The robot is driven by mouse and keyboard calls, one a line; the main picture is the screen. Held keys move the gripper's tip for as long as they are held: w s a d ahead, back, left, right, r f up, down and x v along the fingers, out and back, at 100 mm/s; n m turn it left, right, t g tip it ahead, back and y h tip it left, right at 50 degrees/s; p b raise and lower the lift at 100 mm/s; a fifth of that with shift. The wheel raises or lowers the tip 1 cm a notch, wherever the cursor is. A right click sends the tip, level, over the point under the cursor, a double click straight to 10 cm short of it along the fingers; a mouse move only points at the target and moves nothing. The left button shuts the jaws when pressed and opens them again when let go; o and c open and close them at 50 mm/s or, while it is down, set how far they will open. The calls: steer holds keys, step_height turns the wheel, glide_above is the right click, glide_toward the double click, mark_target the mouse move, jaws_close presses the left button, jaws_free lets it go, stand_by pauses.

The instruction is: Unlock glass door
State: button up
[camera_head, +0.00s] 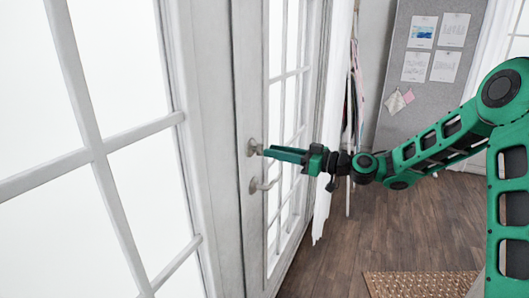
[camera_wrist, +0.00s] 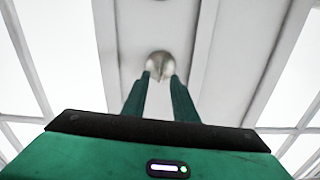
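The white-framed glass door (camera_head: 251,120) stands at the left centre of the head view and looks shut. A round metal lock (camera_head: 253,147) sits on its frame, above a metal lever handle (camera_head: 262,184). In the wrist view the lock (camera_wrist: 159,64) lies straight ahead, just beyond the fingertips. My gripper (camera_head: 268,152) reaches the lock from the right. In the wrist view its two green fingers (camera_wrist: 160,78) are apart, with their tips at the lock's lower edge. I cannot tell whether they touch it. The lock's turn piece is partly hidden by the fingers.
A white curtain (camera_head: 333,130) and hanging cloth (camera_head: 354,90) are close behind my gripper. A grey pinboard (camera_head: 432,95) with papers stands at the back right. A woven rug (camera_head: 420,284) lies on the wooden floor (camera_head: 400,225), which is otherwise mostly clear.

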mark_target(259, 149)
steer(key=shift+x, duration=1.85)
steer(key=shift+c, duration=0.6)
jaws_close()
